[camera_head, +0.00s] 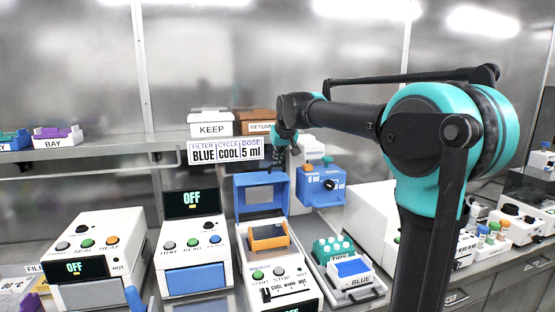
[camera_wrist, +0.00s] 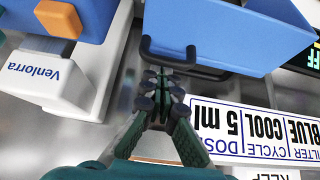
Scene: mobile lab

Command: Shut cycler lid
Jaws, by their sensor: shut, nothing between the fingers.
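The cycler (camera_head: 270,285) is a white box with START and STOP buttons and a COOL/WARM/HOT slider. Its blue lid (camera_head: 283,192) stands open and upright at the back of the box. An orange block (camera_head: 268,238) sits in its well. My gripper (camera_head: 284,158) is shut and empty, above and behind the lid's top edge. In the wrist view, which looks upside down, my gripper (camera_wrist: 165,78) is close to the dark handle (camera_wrist: 190,65) on the blue lid (camera_wrist: 225,30). Whether the fingertips touch the handle I cannot tell.
A sign (camera_head: 226,151) hangs from the shelf behind. White machines (camera_head: 190,245) stand to the left. A teal tip rack (camera_head: 333,250) and a blue-topped box (camera_head: 352,270) sit on a tray to the right.

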